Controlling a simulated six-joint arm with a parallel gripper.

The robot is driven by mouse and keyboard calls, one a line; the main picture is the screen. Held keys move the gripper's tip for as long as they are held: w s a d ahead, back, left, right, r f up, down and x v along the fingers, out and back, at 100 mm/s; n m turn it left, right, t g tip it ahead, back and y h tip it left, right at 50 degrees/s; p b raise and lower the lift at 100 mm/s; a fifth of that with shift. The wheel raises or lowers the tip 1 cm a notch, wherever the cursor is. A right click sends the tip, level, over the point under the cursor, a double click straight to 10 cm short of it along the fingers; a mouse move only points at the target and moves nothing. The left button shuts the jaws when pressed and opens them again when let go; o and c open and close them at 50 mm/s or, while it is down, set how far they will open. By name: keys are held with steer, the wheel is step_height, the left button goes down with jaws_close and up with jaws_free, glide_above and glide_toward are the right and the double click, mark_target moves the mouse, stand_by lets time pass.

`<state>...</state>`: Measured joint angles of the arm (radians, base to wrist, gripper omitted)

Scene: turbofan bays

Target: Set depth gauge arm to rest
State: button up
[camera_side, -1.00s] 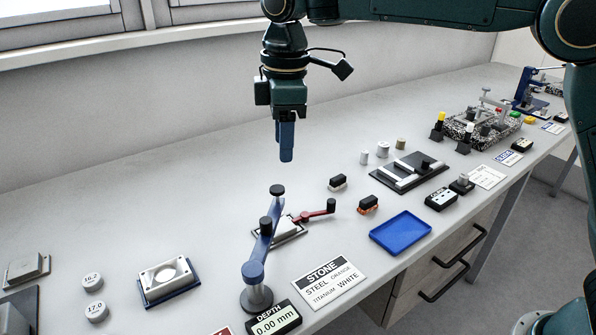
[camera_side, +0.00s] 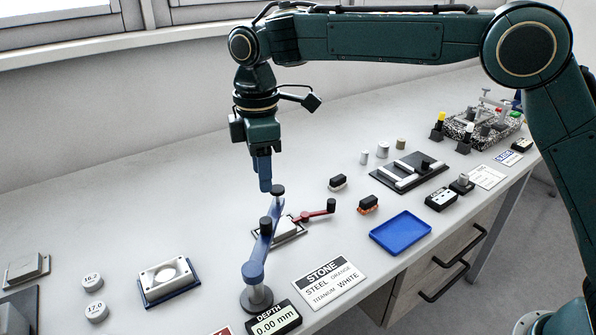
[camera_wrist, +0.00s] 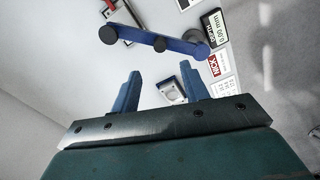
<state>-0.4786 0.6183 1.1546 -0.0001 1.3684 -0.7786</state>
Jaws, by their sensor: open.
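The depth gauge arm is a blue bar (camera_side: 259,251) with black knobs, on a round dark base (camera_side: 257,297) at the front of the bench. Its far end, with a black knob (camera_side: 277,191), lies over or beside a small plate with a red-handled clamp (camera_side: 318,213); I cannot tell which. In the wrist view the blue arm (camera_wrist: 160,40) crosses the top. The depth display (camera_side: 273,318) reads 0.00 mm. My gripper (camera_side: 265,189) points down just above and left of the far knob in the side view. Its blue fingers (camera_wrist: 162,90) are apart and empty.
A STONE sign card (camera_side: 329,283) and a blue tray (camera_side: 400,233) lie to the right. A white block with a round recess (camera_side: 168,279) and two round discs, 16.2 (camera_side: 92,281) and 17.0 (camera_side: 96,312), lie left. Bare bench lies behind the gauge.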

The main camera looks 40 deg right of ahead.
mark_target(266, 220)
step_height(266, 220, down, 11)
stand_by(0.5)
jaws_close()
